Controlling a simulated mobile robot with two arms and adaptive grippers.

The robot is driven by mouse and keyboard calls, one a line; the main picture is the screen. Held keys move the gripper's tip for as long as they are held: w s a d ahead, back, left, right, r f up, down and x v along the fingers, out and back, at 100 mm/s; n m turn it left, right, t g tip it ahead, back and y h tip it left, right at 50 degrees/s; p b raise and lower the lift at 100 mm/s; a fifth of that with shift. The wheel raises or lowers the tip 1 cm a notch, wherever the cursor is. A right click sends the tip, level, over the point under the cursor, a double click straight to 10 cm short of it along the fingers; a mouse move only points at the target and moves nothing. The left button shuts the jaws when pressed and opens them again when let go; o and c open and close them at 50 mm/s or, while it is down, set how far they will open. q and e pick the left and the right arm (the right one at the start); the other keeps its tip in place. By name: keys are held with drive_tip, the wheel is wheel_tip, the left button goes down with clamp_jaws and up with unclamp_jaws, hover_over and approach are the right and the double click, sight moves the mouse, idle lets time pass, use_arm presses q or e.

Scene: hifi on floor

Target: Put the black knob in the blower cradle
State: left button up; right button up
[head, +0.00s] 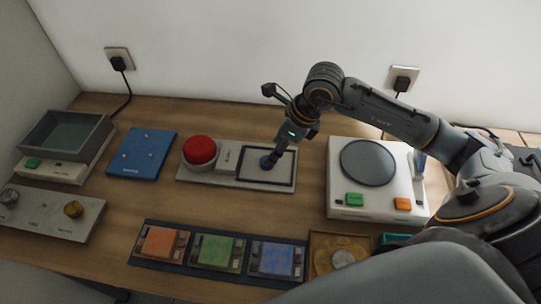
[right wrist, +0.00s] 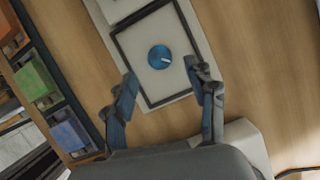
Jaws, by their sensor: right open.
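A round dark-blue knob (right wrist: 160,57) with a white mark lies in the black-framed area of a pale plate (right wrist: 185,97); no plainly black knob shows. No blower cradle is clearly recognisable. A small upright holder (head: 420,165) stands at the right of a white unit (head: 340,160). My left gripper is not in view.
A red dome button (head: 200,149) sits on the plate's left end. A blue board (head: 142,154), a grey bin (head: 65,136) and a panel with gold and silver knobs (head: 45,213) are left. Coloured modules (head: 218,250) line the front. Bare wood lies between.

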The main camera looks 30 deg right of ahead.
drive_tip(key=v, duration=0.7)
drive_tip(key=shift+b, duration=0.35)
drive_tip(key=shift+f, duration=0.1)
